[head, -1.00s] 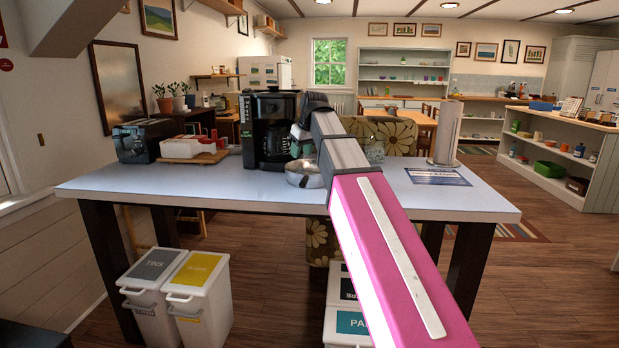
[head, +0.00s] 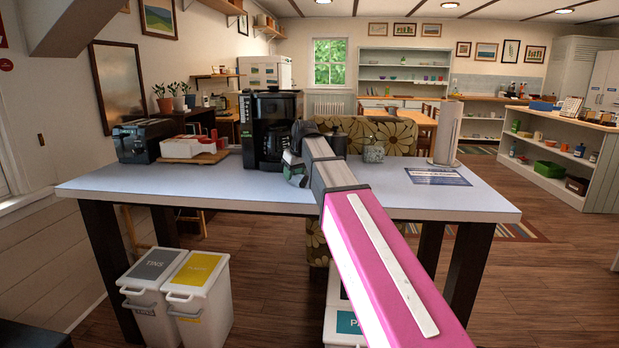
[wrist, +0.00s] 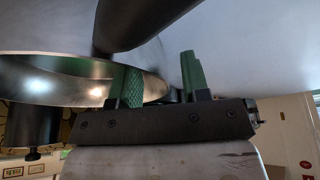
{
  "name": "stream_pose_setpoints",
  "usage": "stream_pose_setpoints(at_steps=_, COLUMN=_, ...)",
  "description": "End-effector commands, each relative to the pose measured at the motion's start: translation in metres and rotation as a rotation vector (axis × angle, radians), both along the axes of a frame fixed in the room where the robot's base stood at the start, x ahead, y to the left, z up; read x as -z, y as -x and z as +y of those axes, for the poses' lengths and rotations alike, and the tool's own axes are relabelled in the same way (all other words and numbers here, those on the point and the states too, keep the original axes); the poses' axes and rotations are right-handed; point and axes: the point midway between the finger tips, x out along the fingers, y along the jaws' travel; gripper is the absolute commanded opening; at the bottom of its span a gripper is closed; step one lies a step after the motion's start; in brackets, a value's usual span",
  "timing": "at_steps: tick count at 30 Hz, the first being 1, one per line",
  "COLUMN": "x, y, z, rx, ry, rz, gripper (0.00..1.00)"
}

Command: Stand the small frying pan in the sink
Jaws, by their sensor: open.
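The small frying pan shows in the wrist view as a shiny metal bowl (wrist: 75,82), with a thick dark bar that looks like its handle (wrist: 145,22) crossing the top. In the head view my arm hides the pan on the table. My gripper (wrist: 160,80) has its two green fingers apart with nothing clamped between them. One finger overlaps the pan's rim in the picture; I cannot tell if they touch. In the head view my gripper (head: 293,170) is low over the table, right of the coffee maker. I cannot make out a sink.
The pale blue table (head: 210,183) holds a black coffee maker (head: 270,130), a dark canister (head: 336,143), a grey pot (head: 373,153) and a paper towel roll (head: 446,132). Bins (head: 200,290) stand below. Open floor (head: 520,290) lies to the right.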

Motion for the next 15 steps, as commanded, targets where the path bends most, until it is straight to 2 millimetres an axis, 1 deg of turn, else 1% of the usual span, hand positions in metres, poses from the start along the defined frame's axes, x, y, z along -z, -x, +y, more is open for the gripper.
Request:
stream_pose_setpoints(at_steps=3, x=0.0066, y=-0.0022, z=0.0016, rx=0.000, ry=0.000, rz=0.000, gripper=0.43)
stream_pose_setpoints(at_steps=8, x=0.0065, y=-0.0021, z=0.0016, rx=0.000, ry=0.000, rz=0.000, gripper=0.43)
stream_pose_setpoints(at_steps=9, x=0.0065, y=-0.0021, z=0.0016, rx=0.000, ry=0.000, rz=0.000, gripper=0.36)
stream_pose_setpoints(at_steps=11, x=0.0064, y=-0.0021, z=0.0016, rx=0.000, ry=0.000, rz=0.000, gripper=0.17)
stream_pose_setpoints(at_steps=12, x=0.0064, y=-0.0021, z=0.0016, rx=0.000, ry=0.000, rz=0.000, gripper=0.04)
stream_pose_setpoints(at_steps=13, x=0.0064, y=-0.0021, z=0.0016, rx=0.000, ry=0.000, rz=0.000, gripper=0.00)
stream_pose_setpoints(at_steps=15, x=0.0064, y=-0.0020, z=0.0016, rx=0.001, ry=0.000, rz=0.000, gripper=0.00)
